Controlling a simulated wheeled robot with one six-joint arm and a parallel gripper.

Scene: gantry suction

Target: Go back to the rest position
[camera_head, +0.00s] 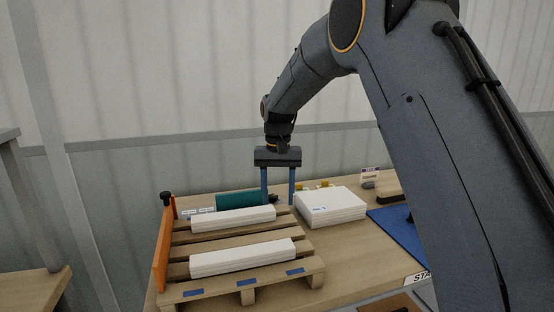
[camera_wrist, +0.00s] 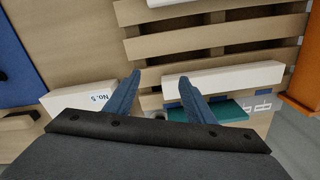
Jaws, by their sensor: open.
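My gripper (camera_head: 279,185) hangs from my arm above the back of the table, with its two blue fingers apart and nothing between them. It also shows in the wrist view (camera_wrist: 155,92), fingers spread. In the head view a wooden pallet (camera_head: 205,238) lies below and in front of it, bearing two long white boxes, one at the back (camera_head: 233,218) and one at the front (camera_head: 243,258). A stack of white flat boxes (camera_head: 331,206) sits right of the gripper. In the wrist view one white box is marked "No. 5" (camera_wrist: 75,100).
A green block (camera_head: 237,201) lies behind the pallet. An orange upright plate (camera_head: 163,250) with a black knob stands at the pallet's left. A blue mat (camera_head: 392,226) lies at right, partly behind my arm. A brush-like item (camera_head: 388,192) is behind it. Bare table shows between stack and pallet.

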